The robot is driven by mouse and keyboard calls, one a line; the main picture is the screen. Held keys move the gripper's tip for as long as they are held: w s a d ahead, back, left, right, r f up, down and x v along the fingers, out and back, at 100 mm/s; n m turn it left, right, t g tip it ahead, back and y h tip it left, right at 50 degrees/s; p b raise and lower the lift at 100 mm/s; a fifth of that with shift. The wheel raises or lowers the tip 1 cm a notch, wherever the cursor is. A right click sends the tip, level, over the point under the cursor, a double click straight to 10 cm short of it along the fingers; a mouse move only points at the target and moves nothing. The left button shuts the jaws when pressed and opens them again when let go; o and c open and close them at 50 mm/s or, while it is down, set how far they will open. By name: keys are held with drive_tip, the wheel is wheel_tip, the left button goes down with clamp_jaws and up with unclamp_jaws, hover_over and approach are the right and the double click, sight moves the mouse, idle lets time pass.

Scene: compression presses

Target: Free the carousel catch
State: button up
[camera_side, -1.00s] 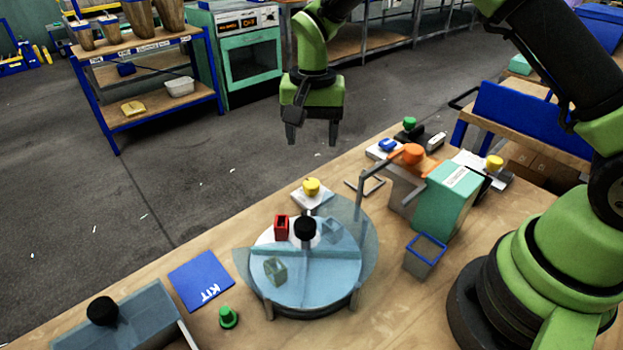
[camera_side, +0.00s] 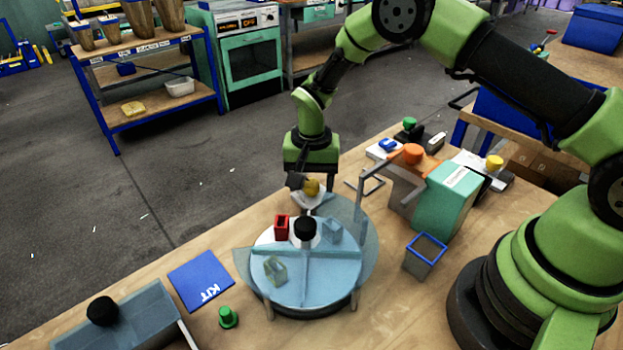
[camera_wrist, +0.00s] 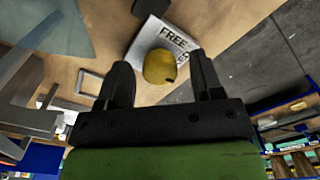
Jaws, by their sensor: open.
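The yellow knob (camera_side: 312,188) sits on a white plate at the back edge of the carousel. In the wrist view the yellow knob (camera_wrist: 159,67) stands on a white plate (camera_wrist: 160,38) marked "FREE", with the lettering partly covered. My gripper (camera_side: 312,182) is open, pointing down, with its fingers about the knob's height in the side view. In the wrist view my gripper (camera_wrist: 160,80) has one finger on each side of the knob, with gaps. The carousel (camera_side: 300,285) is a round, clear-covered turntable with a black knob (camera_side: 305,228) on top.
A red block (camera_side: 281,228) and a pale greenish piece (camera_side: 275,268) show at the carousel. A blue KIT mat (camera_side: 200,280), a green knob (camera_side: 228,317) and a blue-rimmed bin (camera_side: 425,255) stand around it. A teal press (camera_side: 448,200) with an orange knob is at right.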

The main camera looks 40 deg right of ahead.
drive_tip(key=shift+c, duration=0.3)
drive_tip(key=c, duration=0.9)
drive_tip(key=shift+o, duration=0.2)
drive_tip(key=shift+n, duration=0.3)
drive_tip(key=n, duration=0.3)
drive_tip(key=shift+n, duration=0.3)
drive_tip(key=n, duration=0.4)
drive_tip(key=shift+n, duration=0.3)
drive_tip(key=n, duration=0.4)
drive_tip(key=shift+n, duration=2.5)
